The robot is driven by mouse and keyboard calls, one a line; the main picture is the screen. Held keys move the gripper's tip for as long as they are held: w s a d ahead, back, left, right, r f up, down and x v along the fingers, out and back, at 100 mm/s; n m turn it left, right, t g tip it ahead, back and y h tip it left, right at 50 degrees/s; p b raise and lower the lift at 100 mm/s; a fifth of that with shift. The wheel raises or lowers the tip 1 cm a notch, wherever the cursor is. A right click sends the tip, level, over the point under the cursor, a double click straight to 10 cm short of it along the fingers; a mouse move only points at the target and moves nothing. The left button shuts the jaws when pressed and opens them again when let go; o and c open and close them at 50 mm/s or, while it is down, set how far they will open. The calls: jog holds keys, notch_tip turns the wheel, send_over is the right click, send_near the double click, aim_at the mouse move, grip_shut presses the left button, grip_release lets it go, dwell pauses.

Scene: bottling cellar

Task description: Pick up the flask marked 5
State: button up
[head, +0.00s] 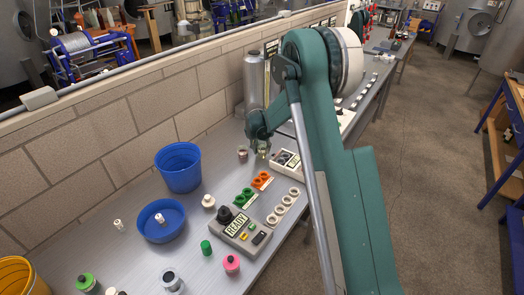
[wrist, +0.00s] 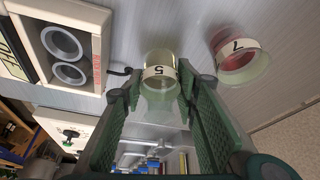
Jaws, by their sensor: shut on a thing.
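The flask marked 5 (wrist: 158,88) is a small clear glass with a pale, greenish-yellow tint and a white band that carries a black 5. In the wrist view it sits between the fingertips of my gripper (wrist: 158,92), which is shut on it. In the head view my gripper (head: 260,143) points down near the wall, with the flask (head: 264,154) partly showing below it. I cannot tell whether the flask touches the bench. A flask marked 7 (wrist: 240,66), with red contents, stands close beside it, apart from my fingers.
A white box with two round openings (wrist: 63,58) is near the flask in the wrist view. On the bench (head: 137,250) are orange rings (head: 262,180), green rings (head: 244,197), a READY box (head: 241,232) and blue tubs (head: 178,168). A tall grey cylinder (head: 254,80) stands by the wall.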

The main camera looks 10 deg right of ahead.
notch_tip(320, 180, up, 10)
jog(key=shift+f+p, duration=0.25)
jog(key=shift+p, duration=0.15)
